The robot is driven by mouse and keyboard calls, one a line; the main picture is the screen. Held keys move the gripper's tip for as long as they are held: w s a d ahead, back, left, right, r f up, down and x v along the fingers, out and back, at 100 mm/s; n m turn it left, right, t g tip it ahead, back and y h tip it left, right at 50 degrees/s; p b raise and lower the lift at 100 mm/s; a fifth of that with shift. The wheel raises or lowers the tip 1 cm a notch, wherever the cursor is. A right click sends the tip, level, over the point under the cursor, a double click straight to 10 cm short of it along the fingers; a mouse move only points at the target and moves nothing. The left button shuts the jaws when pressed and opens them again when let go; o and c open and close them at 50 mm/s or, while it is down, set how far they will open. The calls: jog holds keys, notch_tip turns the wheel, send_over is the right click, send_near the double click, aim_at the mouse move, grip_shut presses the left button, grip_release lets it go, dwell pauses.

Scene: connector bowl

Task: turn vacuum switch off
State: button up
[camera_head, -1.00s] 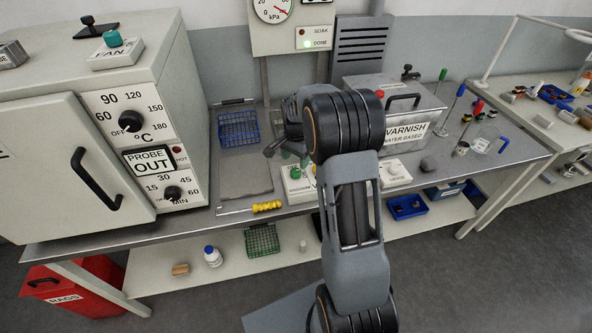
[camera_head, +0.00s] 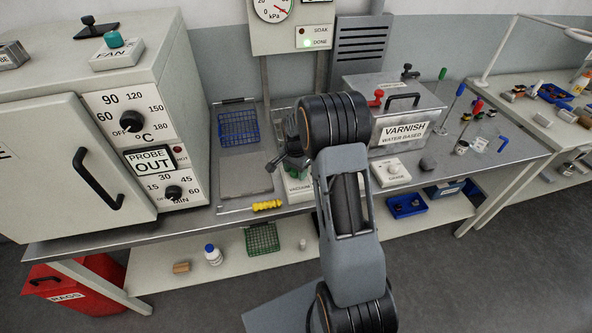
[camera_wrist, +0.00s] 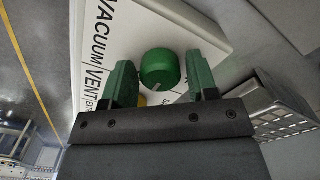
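The vacuum switch box (camera_head: 297,188) is a pale box on the bench, partly hidden by my arm. Its lettered face (camera_wrist: 97,28) reads VACUUM and VENT in the wrist view. A round green knob (camera_wrist: 158,66) stands on that box. My gripper (camera_wrist: 161,80) is open, with one green finger on each side of the knob and a visible gap to both. Whether the fingertips reach down past the knob's top is unclear. A small yellow part (camera_wrist: 142,100) on the box is mostly hidden by the gripper. In the head view my gripper hides the knob.
The varnish tank (camera_head: 402,133) with a red knob stands behind to the right. A pale box with a dial (camera_head: 392,170) sits right of my arm. A blue basket (camera_head: 238,128) and a yellow-handled tool (camera_head: 266,206) lie left. The oven (camera_head: 130,100) stands far left.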

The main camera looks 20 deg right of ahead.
jog(key=c, duration=0.7)
jog(key=shift+o, duration=0.2)
jog(key=shift+n, duration=0.3)
jog(key=n+b, duration=0.1)
jog(key=n, duration=0.2)
jog(key=shift+f+n+b, duration=0.1)
jog(key=shift+n+b, duration=0.2)
jog(key=shift+b, duration=0.05)
jog(key=n+b, duration=0.1)
jog(key=n, duration=0.3)
jog(key=shift+n, duration=0.3)
jog(key=n+b, duration=0.1)
jog(key=n, duration=0.3)
jog(key=shift+n+b, duration=0.35)
jog(key=shift+n, duration=2.15)
